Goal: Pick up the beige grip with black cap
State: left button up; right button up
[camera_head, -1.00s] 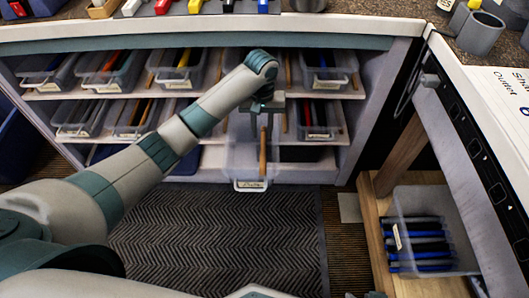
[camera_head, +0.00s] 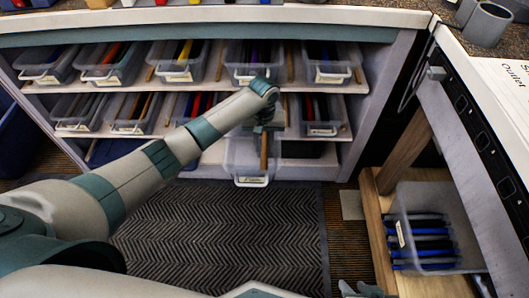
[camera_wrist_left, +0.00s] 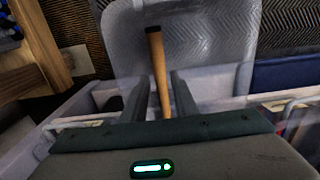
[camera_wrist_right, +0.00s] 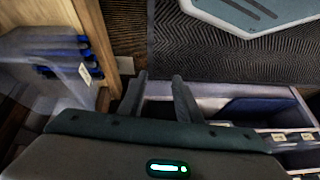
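The beige grip with a black cap (camera_wrist_left: 160,75) lies in a clear, pulled-out bin (camera_wrist_left: 110,30). In the head view, the same grip (camera_head: 264,155) shows as a tan stick below my left gripper (camera_head: 268,128). In the left wrist view, my left gripper (camera_wrist_left: 158,82) is open, with the grip showing between its fingers and a gap on each side. Its depth relative to the fingers is unclear. My right gripper (camera_wrist_right: 159,78) is open and empty, low over the floor, partly visible at the head view's bottom edge (camera_head: 365,290).
Shelves (camera_head: 210,88) hold several clear bins of coloured grips around the pulled-out bin. A bin of blue and black grips (camera_head: 425,235) stands on a wooden shelf at right. The mat (camera_head: 220,235) in front is clear.

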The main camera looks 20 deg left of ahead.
aim_at(264, 157)
pick_arm(q)
jog(key=shift+f, duration=0.75)
pick_arm(e)
jog(key=shift+w+a, duration=0.1)
jog(key=shift+a, duration=0.1)
pick_arm(q)
jog(key=shift+f, duration=0.15)
